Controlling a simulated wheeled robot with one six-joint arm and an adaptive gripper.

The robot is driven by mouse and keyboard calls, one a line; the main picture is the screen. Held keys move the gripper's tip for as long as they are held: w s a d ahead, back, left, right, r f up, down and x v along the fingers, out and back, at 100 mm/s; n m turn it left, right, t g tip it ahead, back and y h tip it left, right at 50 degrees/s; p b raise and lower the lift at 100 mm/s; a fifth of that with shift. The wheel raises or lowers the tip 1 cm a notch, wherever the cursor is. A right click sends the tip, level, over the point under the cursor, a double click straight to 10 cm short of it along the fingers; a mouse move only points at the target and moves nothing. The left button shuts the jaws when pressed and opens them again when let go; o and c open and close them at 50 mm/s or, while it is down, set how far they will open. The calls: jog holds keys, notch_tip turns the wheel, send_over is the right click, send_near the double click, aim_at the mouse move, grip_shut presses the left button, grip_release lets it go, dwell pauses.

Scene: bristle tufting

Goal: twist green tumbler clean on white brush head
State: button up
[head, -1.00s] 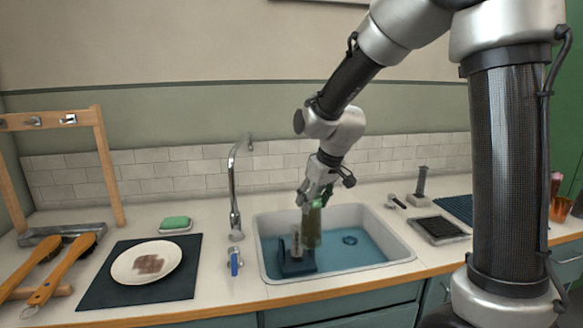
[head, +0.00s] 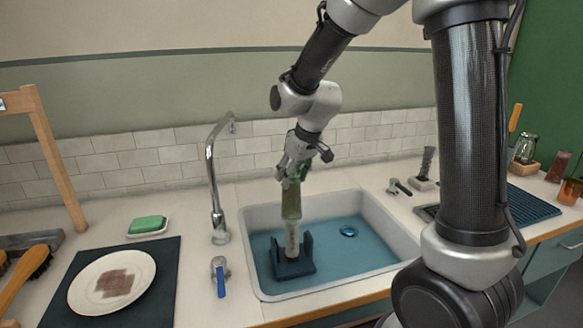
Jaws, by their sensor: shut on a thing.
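My gripper (head: 292,174) is shut on the green tumbler (head: 291,201) and holds it over the sink. The tumbler is upright, directly above the white brush head (head: 292,240). The brush head stands up from a dark blue holder (head: 291,268) in the left part of the sink. The tumbler's lower end meets or overlaps the top of the brush head; I cannot tell how far the brush reaches inside it.
The sink (head: 262,284) holds blue water, with a drain (head: 348,231) at its right. A tall faucet (head: 213,180) and a blue-handled tap (head: 220,278) stand left of it. A stained plate (head: 82,291) lies on a dark mat at the left. A green sponge (head: 147,224) sits behind it.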

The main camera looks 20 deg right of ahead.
aim_at(292, 215)
jog(key=shift+f, duration=7)
jog(key=o, duration=0.7)
jog(key=shift+c, duration=0.2)
jog(key=c, duration=0.4)
